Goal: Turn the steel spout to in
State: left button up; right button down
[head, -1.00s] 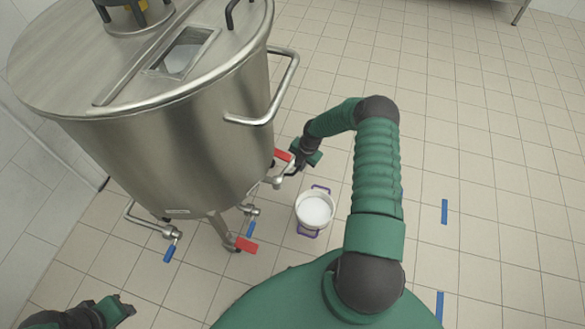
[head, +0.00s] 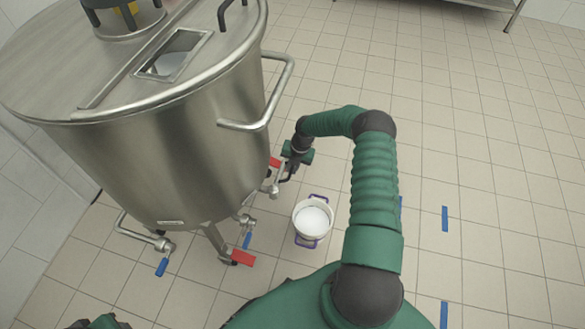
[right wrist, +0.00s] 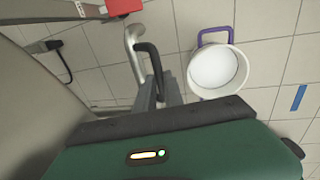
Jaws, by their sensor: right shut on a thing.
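The steel spout (head: 270,188) sticks out from the lower right side of the big steel vat (head: 165,155), below a red valve handle (head: 275,163). My right gripper (head: 287,177) is at its outer end. In the right wrist view the spout (right wrist: 134,40) is a bent steel pipe running down to the fingers (right wrist: 158,92), which are shut on it. A dark curved piece hides part of the pipe, and the exact contact is hidden. Of my left gripper (head: 100,322), only a bit shows at the bottom left edge.
A white bucket (head: 303,232) with purple handles and white contents stands on the tiled floor, right of the spout. Other valves with blue handles (head: 161,267) and a red-footed leg (head: 242,258) are under the vat. Floor to the right is open, with blue tape marks.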

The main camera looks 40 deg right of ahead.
jog(key=c, duration=1.5)
grip_release()
jog(key=shift+w, duration=0.1)
jog(key=shift+o, duration=0.2)
notch_tip(320, 180, up, 16)
jog(key=s+d+p, duration=0.1)
jog(key=s+p, duration=0.2)
jog(key=p, duration=0.3)
jog(key=shift+d+r+p, duration=0.15)
jog(key=shift+d+p, duration=0.15)
jog(key=shift+d, duration=0.1)
